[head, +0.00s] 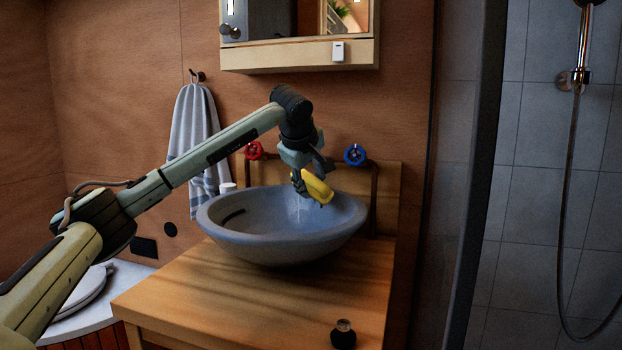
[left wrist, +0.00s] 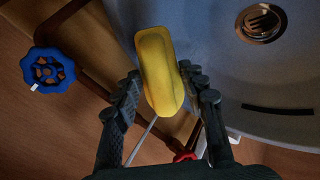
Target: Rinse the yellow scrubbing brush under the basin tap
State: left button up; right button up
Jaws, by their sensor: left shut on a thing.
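The yellow scrubbing brush (head: 318,189) is held over the back right of the grey basin (head: 272,252), in front of the tap pipes. My left gripper (head: 301,182) is shut on it. In the left wrist view the brush (left wrist: 159,70) sits between the two dark fingers of the gripper (left wrist: 168,92); its bristles cannot be made out. A thin pale streak like running water falls below the brush into the basin. The red tap handle (head: 254,150) is left of the gripper and the blue tap handle (head: 354,154) is right of it. The spout is hidden. My right gripper is not in view.
A mirror cabinet (head: 300,55) hangs above the basin. A striped towel (head: 195,130) hangs at left. A small dark bottle (head: 343,335) stands at the front of the wooden counter (head: 240,295). A shower partition (head: 478,180) is at right. The basin drain (left wrist: 262,22) is clear.

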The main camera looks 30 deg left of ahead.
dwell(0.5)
pick_arm(q)
jog(key=shift+s+d+b, duration=0.25)
jog(key=shift+s+d, duration=0.05)
jog(key=shift+s, duration=0.25)
jog(key=shift+s+d+b, duration=0.25)
jog(key=shift+s+d, duration=0.05)
jog(key=shift+s, duration=0.25)
jog(key=s+d, duration=0.1)
jog(key=s+b, duration=0.1)
jog(key=s, duration=0.1)
jog(key=s+d, duration=0.1)
jog(key=shift+s+d, duration=0.35)
jog(key=shift+s, duration=0.05)
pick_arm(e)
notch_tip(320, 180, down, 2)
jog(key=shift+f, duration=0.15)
pick_arm(q)
jog(key=d+p+v, duration=0.1)
jog(key=p+v, duration=0.1)
jog(key=v, duration=0.4)
jog(key=shift+s, duration=0.2)
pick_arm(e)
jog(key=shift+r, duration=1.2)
pick_arm(q)
jog(key=shift+f, duration=0.1)
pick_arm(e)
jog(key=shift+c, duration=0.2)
